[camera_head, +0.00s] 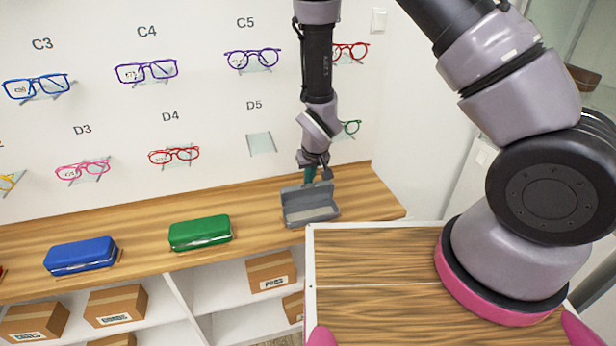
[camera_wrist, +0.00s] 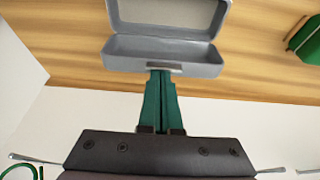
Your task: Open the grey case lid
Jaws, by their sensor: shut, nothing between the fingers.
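The grey case (camera_head: 297,215) stands on the wooden counter at the right, with its lid (camera_head: 303,190) raised on the wall side. Its pale inside shows in the head view, and the open case also fills the top middle of the wrist view (camera_wrist: 163,52). My gripper (camera_head: 311,175) is above and behind the case, on the wall side. In the wrist view, its green fingers (camera_wrist: 161,76) are together and empty, their tips at the case's near edge. I cannot tell whether they touch it.
A green case (camera_head: 201,233) and a blue case (camera_head: 80,257) lie to the left on the counter (camera_head: 140,255). Glasses hang on the wall behind; the D5 holder (camera_head: 261,143) is empty. My wood-topped base is in front at the right.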

